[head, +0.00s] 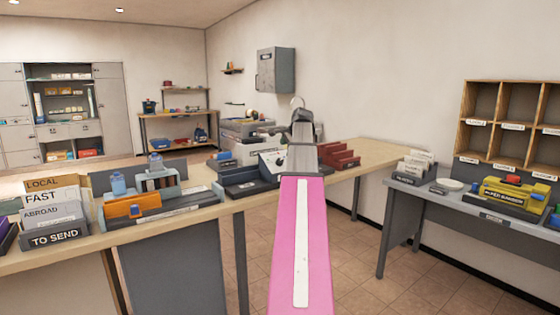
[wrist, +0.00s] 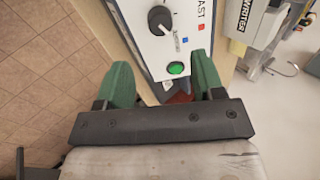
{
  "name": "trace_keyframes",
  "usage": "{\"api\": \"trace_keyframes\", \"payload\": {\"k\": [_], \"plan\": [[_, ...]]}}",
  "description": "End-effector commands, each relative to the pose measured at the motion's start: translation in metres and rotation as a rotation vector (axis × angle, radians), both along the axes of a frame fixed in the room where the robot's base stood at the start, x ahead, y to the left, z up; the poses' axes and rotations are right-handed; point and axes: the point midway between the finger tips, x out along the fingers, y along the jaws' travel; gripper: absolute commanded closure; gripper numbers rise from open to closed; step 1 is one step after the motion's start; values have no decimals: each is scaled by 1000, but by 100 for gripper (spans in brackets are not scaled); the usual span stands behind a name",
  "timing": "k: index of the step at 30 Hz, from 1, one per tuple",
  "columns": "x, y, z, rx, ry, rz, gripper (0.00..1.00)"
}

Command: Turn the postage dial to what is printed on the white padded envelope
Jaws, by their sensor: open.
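The postage dial (wrist: 160,20) is a black round knob on a white panel (wrist: 186,22) in the wrist view, at the top centre. The panel shows the word FAST, a red square, a blue square and a green button (wrist: 176,68). The knob has a light mark, but I cannot tell its setting. My gripper (wrist: 160,62) is open, its two green fingers apart on either side of the panel's lower end. I cannot make out a white padded envelope in either view.
In the head view, a TO SEND box (head: 55,237) with LOCAL, FAST and ABROAD dividers stands at the left of the counter. A red rack (head: 340,156) stands beyond my arm. A grey desk (head: 430,193) is at right.

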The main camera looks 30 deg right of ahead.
Motion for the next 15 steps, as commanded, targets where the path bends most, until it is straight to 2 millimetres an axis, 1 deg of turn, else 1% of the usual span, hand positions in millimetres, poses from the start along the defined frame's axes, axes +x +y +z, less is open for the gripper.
{"api": "trace_keyframes", "payload": {"k": [1, 9, 15], "plan": [[6, 0, -8, 1, 2, 1, 38], [36, 0, -45, 0, 2, 1, 38], [50, -1, -63, -1, 1, 1, 38]]}}
